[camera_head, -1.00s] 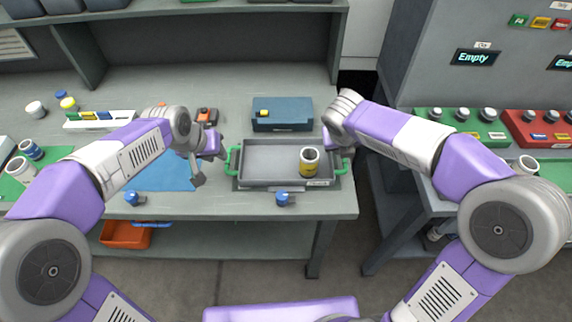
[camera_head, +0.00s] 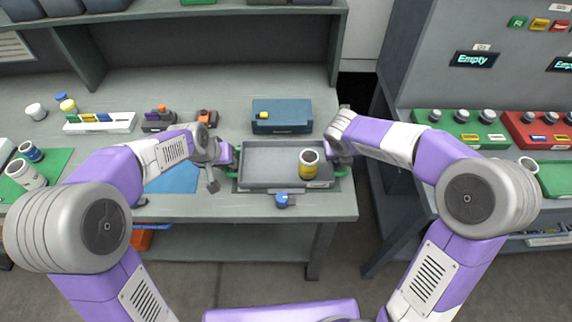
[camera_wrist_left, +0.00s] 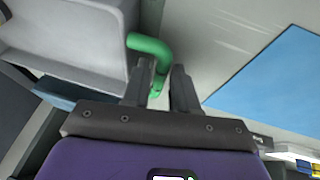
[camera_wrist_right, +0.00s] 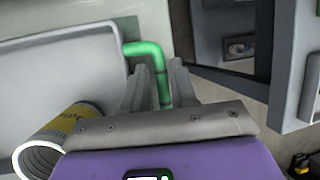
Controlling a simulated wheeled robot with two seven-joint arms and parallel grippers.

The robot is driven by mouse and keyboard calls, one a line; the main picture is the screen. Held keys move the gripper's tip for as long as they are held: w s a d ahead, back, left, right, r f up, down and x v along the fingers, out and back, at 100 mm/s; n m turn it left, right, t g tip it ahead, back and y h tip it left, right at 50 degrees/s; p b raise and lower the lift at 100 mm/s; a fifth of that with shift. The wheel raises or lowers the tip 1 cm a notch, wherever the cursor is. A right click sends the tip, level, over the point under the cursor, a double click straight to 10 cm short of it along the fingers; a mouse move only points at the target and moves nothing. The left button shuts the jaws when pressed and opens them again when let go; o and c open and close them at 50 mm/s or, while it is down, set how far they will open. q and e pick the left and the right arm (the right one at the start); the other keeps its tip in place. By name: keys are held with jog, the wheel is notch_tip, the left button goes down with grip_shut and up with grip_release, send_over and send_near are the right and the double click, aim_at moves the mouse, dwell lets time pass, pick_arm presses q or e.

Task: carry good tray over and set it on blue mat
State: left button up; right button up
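The grey tray (camera_head: 258,181) with green handles lies on the bench, a yellow-labelled can (camera_head: 309,164) standing in its right part. My left gripper (camera_head: 231,164) is at the tray's left handle; in the left wrist view the green handle (camera_wrist_left: 150,46) runs between its slightly parted fingers (camera_wrist_left: 163,80). My right gripper (camera_head: 343,162) is at the right handle; in the right wrist view that handle (camera_wrist_right: 145,48) passes between its parted fingers (camera_wrist_right: 158,78). The blue mat (camera_head: 172,181) lies left of the tray, partly hidden by my left arm; it also shows in the left wrist view (camera_wrist_left: 275,85).
A blue-grey box (camera_head: 282,116) stands behind the tray. A blue-topped item (camera_head: 283,200) sits at the front edge. A white rack (camera_head: 98,124) and clamp-like tools (camera_head: 158,120) stand behind the mat. Cans on a green mat (camera_head: 57,160) are at the far left.

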pick_arm(q)
grip_shut()
pick_arm(e)
grip_shut()
pick_arm(q)
jog(key=shift+r, duration=0.1)
pick_arm(e)
jog(key=shift+r, duration=0.1)
